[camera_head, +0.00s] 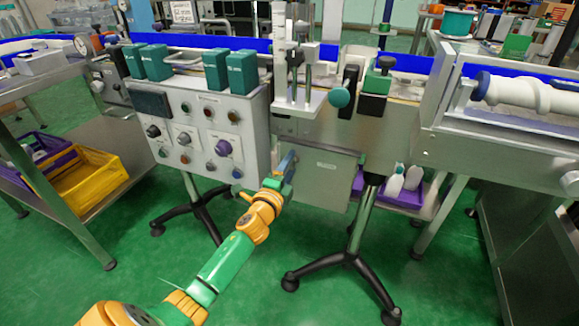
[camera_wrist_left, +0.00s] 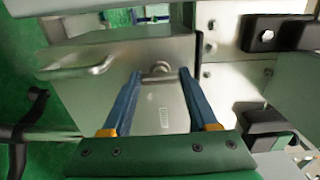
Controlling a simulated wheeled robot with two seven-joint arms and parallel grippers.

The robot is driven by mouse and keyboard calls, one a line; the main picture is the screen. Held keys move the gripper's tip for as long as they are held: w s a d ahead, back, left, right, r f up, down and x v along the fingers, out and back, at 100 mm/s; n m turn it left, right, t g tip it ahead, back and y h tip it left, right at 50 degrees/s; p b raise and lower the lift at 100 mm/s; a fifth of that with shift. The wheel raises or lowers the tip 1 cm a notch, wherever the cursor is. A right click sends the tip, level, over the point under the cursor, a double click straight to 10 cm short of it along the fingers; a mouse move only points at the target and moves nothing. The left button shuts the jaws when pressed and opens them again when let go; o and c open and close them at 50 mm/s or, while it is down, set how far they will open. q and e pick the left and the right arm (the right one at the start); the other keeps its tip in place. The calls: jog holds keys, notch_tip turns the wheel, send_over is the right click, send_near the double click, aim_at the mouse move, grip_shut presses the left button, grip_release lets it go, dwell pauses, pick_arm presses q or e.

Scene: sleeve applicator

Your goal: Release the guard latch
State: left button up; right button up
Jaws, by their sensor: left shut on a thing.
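The guard latch (camera_wrist_left: 157,70) is a small metal fitting on the grey guard panel (camera_wrist_left: 160,105). In the head view the panel (camera_head: 325,180) hangs below the machine's bed, and my left gripper hides the latch at its left side. My left gripper (camera_head: 289,162) reaches up to this spot from the lower left. My right gripper is in neither view.
The control box (camera_head: 205,130) with knobs and buttons is close left of my left gripper. Black-footed stands (camera_head: 355,255) and a purple tray with white bottles (camera_head: 405,185) are below the machine. A yellow crate (camera_head: 90,185) is at left. Green floor in front is free.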

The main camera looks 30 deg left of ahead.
pick_arm(q)
jog(key=o, duration=1.4)
jog(key=p+v, duration=0.1)
jog(key=v, duration=0.6)
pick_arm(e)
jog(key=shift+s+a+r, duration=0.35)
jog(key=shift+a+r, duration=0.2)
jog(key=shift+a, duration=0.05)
